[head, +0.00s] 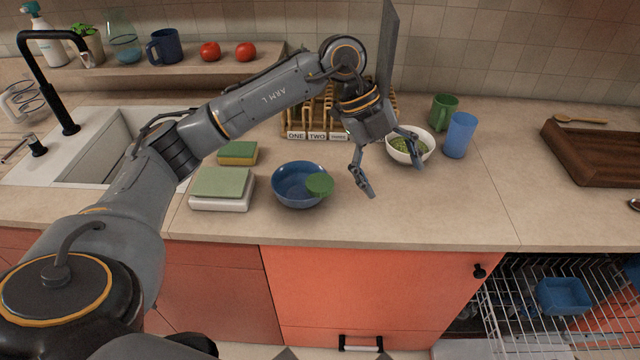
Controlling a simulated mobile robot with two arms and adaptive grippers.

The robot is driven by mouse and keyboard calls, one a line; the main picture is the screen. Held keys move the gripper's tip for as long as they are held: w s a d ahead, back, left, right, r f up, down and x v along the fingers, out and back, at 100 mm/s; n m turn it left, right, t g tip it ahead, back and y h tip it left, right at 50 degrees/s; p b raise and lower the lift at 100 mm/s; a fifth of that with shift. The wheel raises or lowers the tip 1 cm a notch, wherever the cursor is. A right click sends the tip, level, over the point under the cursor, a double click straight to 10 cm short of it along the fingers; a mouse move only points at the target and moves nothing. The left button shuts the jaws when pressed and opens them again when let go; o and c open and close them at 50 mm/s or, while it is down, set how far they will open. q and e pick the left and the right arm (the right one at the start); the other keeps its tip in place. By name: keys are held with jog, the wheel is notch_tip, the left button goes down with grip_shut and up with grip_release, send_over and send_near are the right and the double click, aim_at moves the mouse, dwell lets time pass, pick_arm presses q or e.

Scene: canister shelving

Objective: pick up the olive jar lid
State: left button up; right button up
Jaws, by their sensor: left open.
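A round green disc (319,184), which looks like the olive jar lid, sits at the right rim of a blue bowl (290,190). Whether it rests on the rim or partly inside the bowl is hard to tell. My left gripper (385,163) is open and empty, above the counter to the right of the disc. One finger points down close to the disc's right; the other is in front of a white bowl (424,158) with green contents. No olive jar is clearly visible. My right gripper is not in view.
A green cup (444,112) and blue cup (460,135) stand at the right. A wooden rack (388,103) is behind my gripper. A white block with a green top (220,187) and a sponge (237,153) lie left. The front counter at centre right is clear; an open dishwasher rack (520,300) is below.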

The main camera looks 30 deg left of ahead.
pick_arm(q)
jog(key=a+r+n+y, duration=0.2)
jog(key=a+y, duration=0.1)
jog(key=a, duration=0.5)
jog(key=a+r+n+y, duration=0.2)
jog(key=a+n+y, duration=0.1)
jog(key=a, duration=0.5)
send_over(320, 182)
jog(key=shift+g, duration=0.3)
jog(key=f, duration=0.5)
jog(key=f+p, duration=0.1)
jog(key=f, duration=0.2)
jog(key=shift+s+a, duration=0.15)
jog(key=shift+s, duration=0.25)
jog(key=shift+w+f+p, duration=0.1)
jog(key=shift+f+p, duration=0.35)
jog(key=shift+f, duration=0.2)
jog(key=f, duration=0.1)
jog(key=f+p, duration=0.1)
jog(key=f, duration=0.1)
jog(key=shift+w+f, duration=0.3)
jog(key=shift+f, duration=0.3)
jog(key=c, duration=0.9)
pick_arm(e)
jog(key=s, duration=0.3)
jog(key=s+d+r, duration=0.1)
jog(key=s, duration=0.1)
